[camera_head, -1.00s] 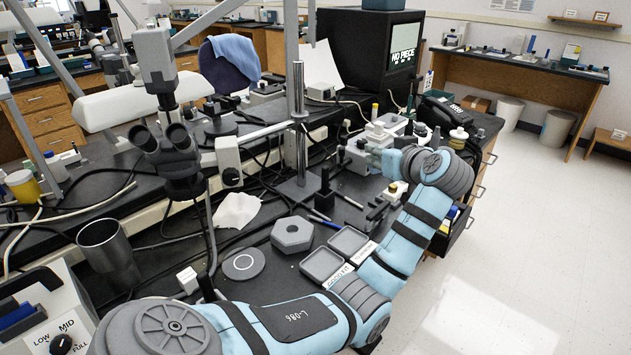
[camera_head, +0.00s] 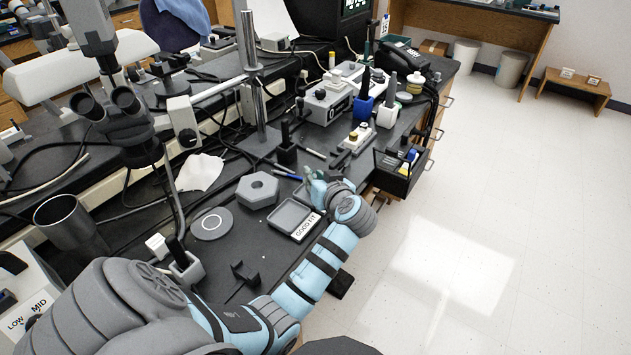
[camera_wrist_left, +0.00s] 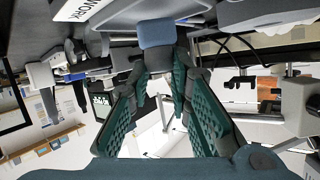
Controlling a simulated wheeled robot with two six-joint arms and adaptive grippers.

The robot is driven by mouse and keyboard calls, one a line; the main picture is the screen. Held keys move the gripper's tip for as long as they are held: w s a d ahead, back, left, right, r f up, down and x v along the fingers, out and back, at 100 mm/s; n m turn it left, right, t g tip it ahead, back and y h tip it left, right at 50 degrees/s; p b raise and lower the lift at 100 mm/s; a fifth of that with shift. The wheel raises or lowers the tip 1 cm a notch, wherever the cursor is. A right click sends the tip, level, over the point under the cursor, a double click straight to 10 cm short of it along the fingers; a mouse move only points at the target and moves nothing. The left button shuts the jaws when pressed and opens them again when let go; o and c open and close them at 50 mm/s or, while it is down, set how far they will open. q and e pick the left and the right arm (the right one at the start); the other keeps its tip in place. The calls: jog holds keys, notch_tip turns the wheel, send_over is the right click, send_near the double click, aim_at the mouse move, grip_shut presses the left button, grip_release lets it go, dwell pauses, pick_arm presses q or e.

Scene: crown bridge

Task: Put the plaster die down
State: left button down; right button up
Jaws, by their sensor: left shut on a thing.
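My left arm reaches in from the left in the head view, and its gripper (camera_head: 318,188) is low over the bench, beyond the GOOD FIT tray (camera_head: 276,213). In the left wrist view, its teal fingers (camera_wrist_left: 160,75) close in on a small blue-grey block (camera_wrist_left: 157,33), which looks like the plaster die. In the head view the hand hides the block. A grey tray (camera_wrist_left: 185,14) and a label reading "WORK" (camera_wrist_left: 78,9) show close behind the block in the wrist view. I cannot tell whether the block touches the tray. My right gripper is out of view.
A grey hexagonal block (camera_head: 257,189) and a round dark disc (camera_head: 212,224) lie left of the tray. A metal post (camera_head: 250,80), a microscope (camera_head: 120,115) and a metal cup (camera_head: 70,225) stand further left. A black open box (camera_head: 400,172) is to the right.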

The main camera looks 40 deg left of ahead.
pick_arm(q)
jog(key=shift+f, duration=0.55)
jog(key=shift+f, duration=0.1)
jog(key=c, duration=1.5)
grip_release()
jog(key=shift+d+r, duration=0.15)
jog(key=shift+r, duration=0.05)
jog(key=p+v, duration=0.1)
jog(key=v, duration=0.6)
jog(key=shift+s+d, duration=0.1)
jog(key=shift+s, duration=0.05)
